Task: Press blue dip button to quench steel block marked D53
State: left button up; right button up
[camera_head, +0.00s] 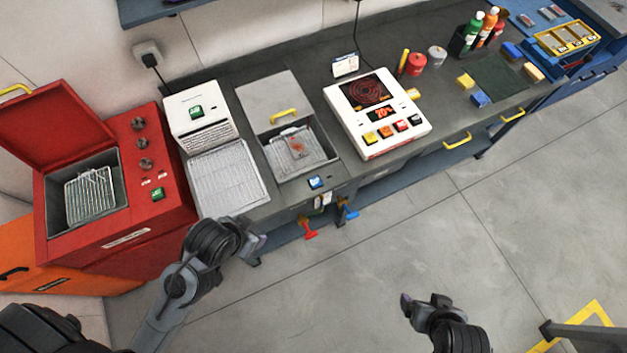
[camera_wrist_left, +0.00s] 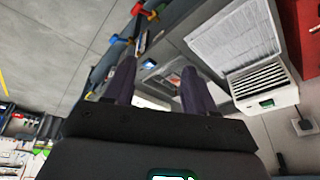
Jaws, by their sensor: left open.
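The blue dip button (camera_head: 316,183) is on the front edge of the bench, just in front of a sunken tank (camera_head: 272,158). A reddish block (camera_head: 297,147) lies on the wire basket in that tank; I cannot read its marking. My left gripper (camera_head: 254,241) is in front of the bench, left of and nearer than the button, touching nothing I can see. In the left wrist view its two fingers (camera_wrist_left: 157,88) are apart and empty, with the blue button (camera_wrist_left: 150,64) showing between them. My right gripper (camera_head: 415,303) is over the floor, far from the bench; its jaw opening is unclear.
A wire rack tray (camera_head: 226,178) and a white unit with a green button (camera_head: 203,117) are left of the tank. A red oven with open lid (camera_head: 125,190) stands farther left. A white hotplate (camera_head: 402,137) is right. Red (camera_head: 308,232) and blue valve handles (camera_head: 348,211) hang below the bench front.

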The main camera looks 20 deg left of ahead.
pick_arm(q)
jog(key=shift+s+f, duration=0.15)
jog(key=shift+s, duration=0.2)
jog(key=shift+c, duration=0.4)
